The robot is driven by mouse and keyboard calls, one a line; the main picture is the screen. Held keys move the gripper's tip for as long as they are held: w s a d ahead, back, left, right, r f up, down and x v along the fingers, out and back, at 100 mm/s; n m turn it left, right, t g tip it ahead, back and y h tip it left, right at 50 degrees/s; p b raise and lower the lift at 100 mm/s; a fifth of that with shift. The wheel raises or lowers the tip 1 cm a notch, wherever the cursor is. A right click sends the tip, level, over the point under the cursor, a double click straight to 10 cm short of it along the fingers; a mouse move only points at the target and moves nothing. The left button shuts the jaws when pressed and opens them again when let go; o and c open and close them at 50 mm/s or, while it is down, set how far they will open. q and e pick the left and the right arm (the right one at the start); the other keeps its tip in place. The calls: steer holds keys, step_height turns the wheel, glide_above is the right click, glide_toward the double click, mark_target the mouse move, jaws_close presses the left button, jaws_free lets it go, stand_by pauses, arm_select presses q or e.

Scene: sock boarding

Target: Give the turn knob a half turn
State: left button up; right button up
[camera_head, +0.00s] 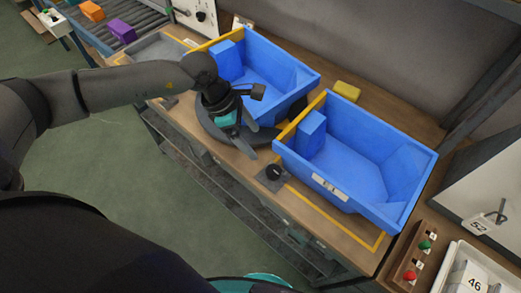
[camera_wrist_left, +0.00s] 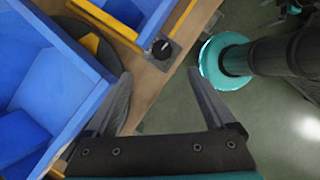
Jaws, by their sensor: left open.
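The turn knob (camera_head: 273,172) is a small black round knob on a dark square plate, set on the wooden bench near its front edge. It also shows in the left wrist view (camera_wrist_left: 162,47), with a light mark on it, beyond and between my fingertips. My left gripper (camera_head: 262,143) is above the bench's front edge, to the upper left of the knob in the head view. Its fingers (camera_wrist_left: 160,76) are spread apart, with nothing between them, and do not touch the knob. My right gripper is not in view.
Two blue bins (camera_head: 386,154) (camera_head: 287,66) stand on the bench (camera_head: 325,213) behind the knob. A dark round disc (camera_head: 207,127) lies under my left gripper. A yellow block (camera_head: 347,91) sits behind the bins. A red-and-green button box (camera_head: 409,262) is at right.

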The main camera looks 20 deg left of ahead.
arm_select(q)
glide_toward(273, 170)
steer(key=b+x, duration=0.1)
steer(key=x, duration=0.7)
steer(key=shift+d+f, duration=0.2)
steer(key=shift+f, duration=0.3)
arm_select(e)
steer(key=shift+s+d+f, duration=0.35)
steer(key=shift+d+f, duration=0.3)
